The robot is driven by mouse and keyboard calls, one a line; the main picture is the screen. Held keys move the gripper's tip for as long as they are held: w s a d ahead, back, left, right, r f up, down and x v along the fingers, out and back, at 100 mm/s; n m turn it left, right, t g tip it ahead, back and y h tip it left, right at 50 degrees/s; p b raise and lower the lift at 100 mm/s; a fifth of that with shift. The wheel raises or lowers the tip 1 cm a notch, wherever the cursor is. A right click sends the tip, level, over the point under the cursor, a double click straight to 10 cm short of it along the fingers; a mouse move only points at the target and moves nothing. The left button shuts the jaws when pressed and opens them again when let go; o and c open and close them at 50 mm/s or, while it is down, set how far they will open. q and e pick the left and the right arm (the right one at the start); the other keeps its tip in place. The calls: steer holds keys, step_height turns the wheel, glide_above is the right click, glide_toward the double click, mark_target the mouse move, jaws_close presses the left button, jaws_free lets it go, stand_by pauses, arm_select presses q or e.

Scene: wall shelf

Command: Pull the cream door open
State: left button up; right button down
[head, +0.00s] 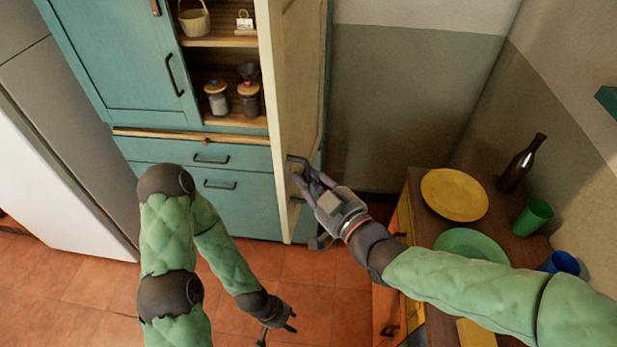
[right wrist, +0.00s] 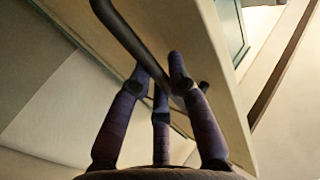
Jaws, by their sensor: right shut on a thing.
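The cream door (head: 292,70) stands swung out from the teal cabinet, seen nearly edge-on, with the shelves beside it exposed. Its dark bar handle (head: 298,161) is on the face turned to the right; the handle also crosses the right wrist view (right wrist: 122,28) diagonally. My right gripper (head: 307,183) is shut on this handle, with its fingers around the bar in the right wrist view (right wrist: 162,82). My left gripper (head: 277,326) is low over the tiled floor, away from the door, with its fingers spread and empty.
The teal cabinet (head: 120,70) holds a basket (head: 194,19) and lidded jars (head: 217,98). At right, a wooden sideboard (head: 416,205) bears a yellow plate (head: 454,194), green plate (head: 470,245), bottle (head: 521,163) and cups (head: 534,216), close under my right arm.

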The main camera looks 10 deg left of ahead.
steer(key=c, duration=1.2)
jaws_free()
steer(key=shift+o, duration=0.2)
steer(key=shift+d, duration=0.1)
steer(key=v, duration=1.1)
steer(key=shift+s+d, duration=0.25)
steer(key=shift+s, duration=0.1)
